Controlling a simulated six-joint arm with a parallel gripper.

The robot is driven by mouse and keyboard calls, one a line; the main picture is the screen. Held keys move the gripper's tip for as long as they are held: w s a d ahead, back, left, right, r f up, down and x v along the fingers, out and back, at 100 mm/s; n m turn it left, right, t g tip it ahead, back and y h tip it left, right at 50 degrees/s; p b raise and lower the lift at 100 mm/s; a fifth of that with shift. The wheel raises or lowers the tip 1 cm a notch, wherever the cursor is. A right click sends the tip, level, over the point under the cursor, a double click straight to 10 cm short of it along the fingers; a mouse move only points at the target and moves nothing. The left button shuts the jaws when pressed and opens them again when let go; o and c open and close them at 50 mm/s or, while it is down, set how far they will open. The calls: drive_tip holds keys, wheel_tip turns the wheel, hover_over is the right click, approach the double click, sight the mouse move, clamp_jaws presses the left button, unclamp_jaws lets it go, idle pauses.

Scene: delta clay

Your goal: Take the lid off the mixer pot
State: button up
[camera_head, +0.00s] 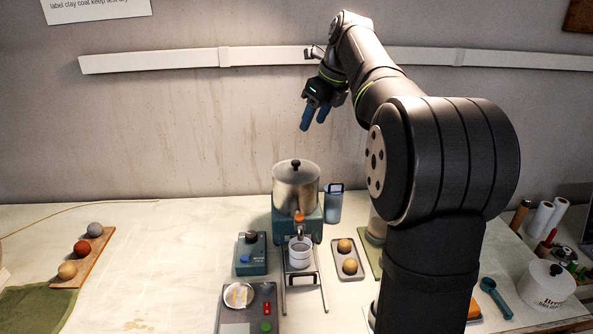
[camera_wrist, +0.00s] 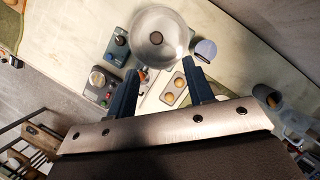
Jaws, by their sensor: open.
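The mixer pot (camera_head: 296,197) is a shiny metal pot on a teal base (camera_head: 286,225), with a spout at its front. Its lid (camera_head: 283,167) is on top and has a dark knob (camera_head: 296,163) in the middle. My gripper (camera_head: 312,123) is open and empty, high above the pot and a little to its right. In the wrist view, the lid (camera_wrist: 160,22) and its knob (camera_wrist: 156,38) show beyond the blue fingertips (camera_wrist: 163,76), apart from them.
A white cup (camera_head: 300,255) stands under the spout. A teal control box (camera_head: 251,258) is at left, a blue jug (camera_head: 334,204) and a tray with two balls (camera_head: 348,265) at right. A board with several balls (camera_head: 84,252) lies far left. The left tabletop is mostly clear.

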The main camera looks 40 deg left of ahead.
hover_over(295, 161)
drive_tip(key=d, duration=0.3)
drive_tip(key=f, duration=0.5)
drive_tip(key=w+f, duration=0.1)
drive_tip(key=f, duration=0.1)
drive_tip(key=shift+a+f, duration=0.2)
drive_tip(key=shift+a, duration=0.05)
drive_tip(key=x, duration=0.2)
drive_tip(key=s+x, duration=0.1)
drive_tip(key=x, duration=0.1)
drive_tip(key=shift+d+f, duration=0.1)
drive_tip(key=shift+f, duration=0.05)
drive_tip(key=shift+a+f, duration=0.2)
drive_tip(key=shift+f, duration=0.2)
drive_tip(key=shift+w, duration=0.1)
clamp_jaws()
drive_tip(key=shift+r, duration=0.1)
